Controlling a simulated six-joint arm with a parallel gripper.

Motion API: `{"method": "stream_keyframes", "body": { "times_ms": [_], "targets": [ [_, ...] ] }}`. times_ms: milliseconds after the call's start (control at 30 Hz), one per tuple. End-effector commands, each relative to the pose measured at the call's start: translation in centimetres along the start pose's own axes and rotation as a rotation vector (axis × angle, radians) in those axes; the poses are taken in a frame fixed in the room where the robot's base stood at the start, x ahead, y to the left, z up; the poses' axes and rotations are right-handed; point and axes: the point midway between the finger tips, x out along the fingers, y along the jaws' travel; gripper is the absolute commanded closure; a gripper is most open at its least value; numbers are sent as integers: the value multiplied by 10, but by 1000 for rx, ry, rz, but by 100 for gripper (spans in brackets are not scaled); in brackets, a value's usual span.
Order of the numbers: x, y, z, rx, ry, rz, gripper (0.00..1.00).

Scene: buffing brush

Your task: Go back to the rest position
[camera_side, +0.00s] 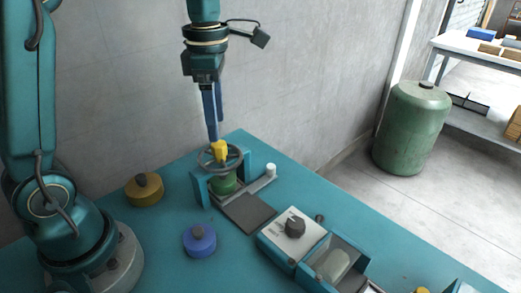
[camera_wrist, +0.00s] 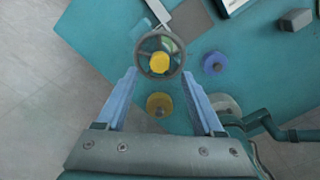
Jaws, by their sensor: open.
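My gripper (camera_side: 215,138) points down over the bench, its two blue fingers spread with nothing between them. In the wrist view my gripper (camera_wrist: 160,75) shows its fingers wide apart. In the side view the yellow block (camera_side: 220,150) stands up from the wheel (camera_side: 204,163), close under the fingertips. Whether a finger touches it cannot be told from the side. A green cylinder (camera_side: 223,184) sits under the wheel in a teal frame.
A yellow round piece (camera_side: 144,192) and a blue one (camera_side: 199,241), each with a dark knob, lie on the teal bench (camera_side: 172,228). A dial box (camera_side: 279,231) and a bin (camera_side: 345,249) holding a pale piece stand to the right. A wall rises behind; a green drum (camera_side: 405,130) stands on the floor.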

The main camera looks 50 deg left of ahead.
Motion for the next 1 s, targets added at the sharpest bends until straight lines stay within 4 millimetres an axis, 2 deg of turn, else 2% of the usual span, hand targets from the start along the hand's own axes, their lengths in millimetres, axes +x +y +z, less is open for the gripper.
{"method": "stream_keyframes", "body": {
  "times_ms": [167, 267, 433, 567, 667, 1000],
  "targets": [
    [-1, -1, 1, 4, -3, 4, 31],
    [-12, -3, 2, 14, -25, 34, 31],
    [-35, -29, -6, 105, -78, 107, 31],
    [-44, -54, -17, 383, -111, 192, 31],
    [-43, -72, -26, 655, -116, 266, 31],
    [-19, -108, -49, 1560, 2, 493, 31]
  ]
}}
